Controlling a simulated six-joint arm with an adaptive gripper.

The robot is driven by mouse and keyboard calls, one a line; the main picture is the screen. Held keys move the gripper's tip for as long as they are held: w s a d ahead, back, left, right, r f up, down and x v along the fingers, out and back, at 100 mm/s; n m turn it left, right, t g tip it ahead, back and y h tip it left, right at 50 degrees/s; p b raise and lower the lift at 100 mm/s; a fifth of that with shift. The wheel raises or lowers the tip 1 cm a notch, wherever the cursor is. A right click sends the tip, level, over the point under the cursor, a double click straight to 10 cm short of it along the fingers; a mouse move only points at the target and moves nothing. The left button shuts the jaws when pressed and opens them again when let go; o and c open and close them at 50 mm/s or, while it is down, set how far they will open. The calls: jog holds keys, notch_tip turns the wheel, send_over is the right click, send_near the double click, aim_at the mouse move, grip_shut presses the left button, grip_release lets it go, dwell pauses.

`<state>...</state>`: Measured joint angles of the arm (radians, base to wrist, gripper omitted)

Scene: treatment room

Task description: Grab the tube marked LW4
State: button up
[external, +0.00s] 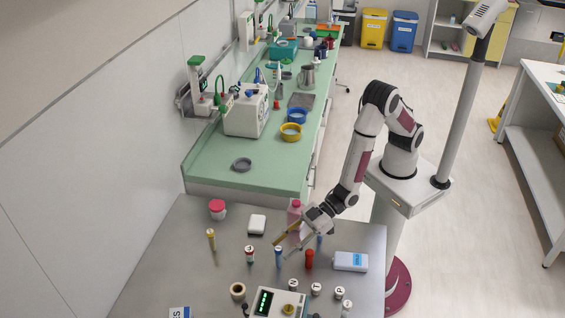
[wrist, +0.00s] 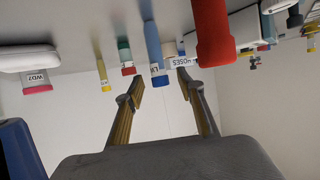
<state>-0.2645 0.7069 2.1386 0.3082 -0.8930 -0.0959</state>
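My gripper (external: 283,250) is open and empty, reaching over the bench among the standing tubes; its two fingers also show in the wrist view (wrist: 159,88). A blue tube (external: 279,258) stands close to the fingertips. In the wrist view a blue tube (wrist: 156,50) appears upside down between the fingertips, and its label starts with L; the rest is too small to read. Whether it lies between the fingers or beyond them I cannot tell. No label clearly reads LW4.
A red tube (external: 309,259), a red-capped tube (external: 250,254) and a yellow-capped tube (external: 211,240) stand nearby. A pink bottle (external: 295,213) is behind the gripper. A white box (external: 350,261) lies right, a device (external: 277,303) in front.

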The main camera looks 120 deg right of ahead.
jog(key=shift+x, duration=1.3)
grip_shut()
